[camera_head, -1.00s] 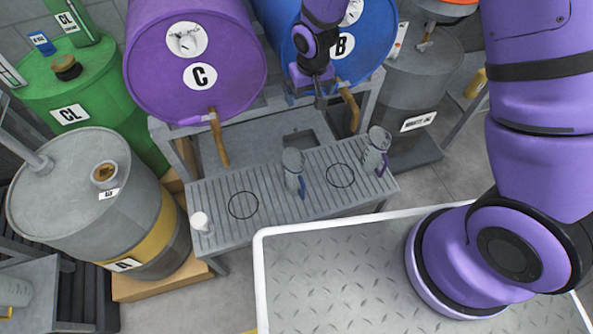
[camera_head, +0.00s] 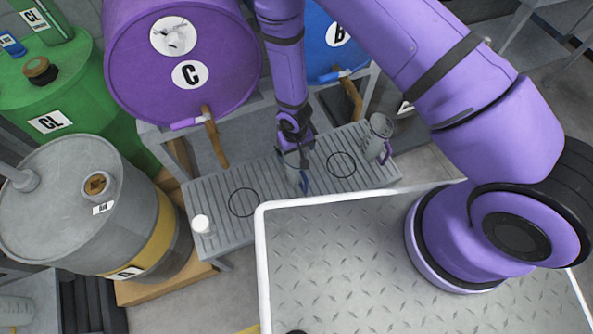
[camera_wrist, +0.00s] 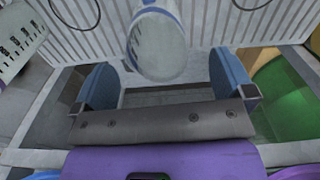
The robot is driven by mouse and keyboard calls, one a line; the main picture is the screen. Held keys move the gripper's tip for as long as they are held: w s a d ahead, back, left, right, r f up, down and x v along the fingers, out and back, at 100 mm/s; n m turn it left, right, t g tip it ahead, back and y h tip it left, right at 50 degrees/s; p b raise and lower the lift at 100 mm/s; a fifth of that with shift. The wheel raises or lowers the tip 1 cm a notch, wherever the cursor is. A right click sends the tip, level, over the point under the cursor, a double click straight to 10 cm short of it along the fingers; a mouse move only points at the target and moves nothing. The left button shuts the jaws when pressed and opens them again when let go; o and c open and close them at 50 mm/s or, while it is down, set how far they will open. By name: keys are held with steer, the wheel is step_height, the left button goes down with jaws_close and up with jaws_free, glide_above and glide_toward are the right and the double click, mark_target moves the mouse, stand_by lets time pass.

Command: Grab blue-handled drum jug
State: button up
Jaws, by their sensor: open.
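The blue-handled drum jug (camera_head: 303,182) stands on the slatted grey bench, mostly hidden by my gripper in the head view. Its blue handle shows just below the gripper. In the wrist view the grey-white jug (camera_wrist: 157,45) has a blue stripe along its top. My gripper (camera_head: 296,142) is over the jug from the drum side. In the wrist view my gripper (camera_wrist: 165,75) is open, with a blue pad on either side of the jug's near end. Gaps show between the jug and both pads; it is not gripped.
A purple-handled jug (camera_head: 378,138) stands to the right on the bench (camera_head: 270,213). A small white container (camera_head: 202,225) stands at the left end. Purple drum (camera_head: 225,40) and blue drum (camera_head: 318,60) with taps (camera_head: 215,135) overhang the back. Two black circles mark empty bench spots.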

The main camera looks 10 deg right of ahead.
mark_target(297, 172)
step_height(297, 172, down, 9)
steer(key=shift+d+r, duration=0.15)
steer(key=shift+d, duration=0.05)
steer(key=shift+w, duration=0.1)
steer(key=c, duration=1.1)
